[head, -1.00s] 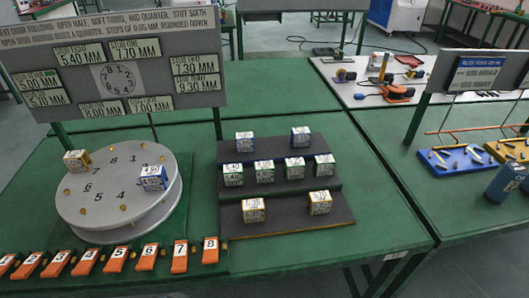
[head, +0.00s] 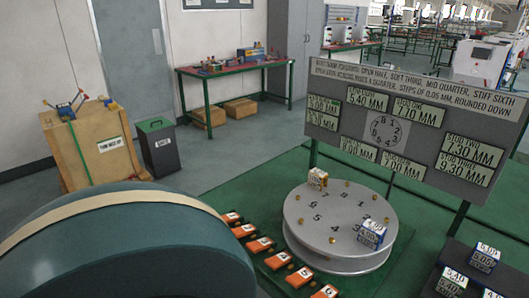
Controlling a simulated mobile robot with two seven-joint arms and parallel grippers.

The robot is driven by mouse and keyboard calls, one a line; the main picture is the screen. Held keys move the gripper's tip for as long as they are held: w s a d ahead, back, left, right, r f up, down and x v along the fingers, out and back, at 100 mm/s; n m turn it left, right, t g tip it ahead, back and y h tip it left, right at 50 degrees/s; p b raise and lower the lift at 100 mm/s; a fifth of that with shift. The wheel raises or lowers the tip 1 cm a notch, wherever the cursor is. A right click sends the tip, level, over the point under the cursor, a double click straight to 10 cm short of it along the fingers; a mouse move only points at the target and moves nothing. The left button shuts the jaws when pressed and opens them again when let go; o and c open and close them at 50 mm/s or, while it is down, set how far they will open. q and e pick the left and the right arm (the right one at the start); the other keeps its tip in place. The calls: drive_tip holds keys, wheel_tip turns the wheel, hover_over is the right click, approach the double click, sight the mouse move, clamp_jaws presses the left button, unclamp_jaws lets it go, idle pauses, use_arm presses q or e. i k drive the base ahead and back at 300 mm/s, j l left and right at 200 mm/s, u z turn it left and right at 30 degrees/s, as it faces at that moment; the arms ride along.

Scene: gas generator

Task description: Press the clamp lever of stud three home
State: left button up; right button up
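A row of orange levers with white number plates runs along the bench edge in the head view. Counting from the far end, lever three (head: 260,244) is the third; its small number is hard to read. I cannot tell whether it is fully down. A round grey disc (head: 330,246) with numerals and brass studs stands to the right of the levers. A white and orange block (head: 317,179) sits at its far rim, and a blue and white block (head: 371,235) at its right rim. Neither of my grippers is in view.
A large dark teal rounded body (head: 120,250) with a cream band fills the lower left. A grey sign board (head: 400,130) stands behind the disc. Several numbered blocks (head: 484,257) sit on a dark stand at lower right. A bin (head: 159,147) and wooden crate (head: 95,143) stand at left.

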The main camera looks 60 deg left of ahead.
sight(260, 244)
drive_tip(key=u, duration=1.85)
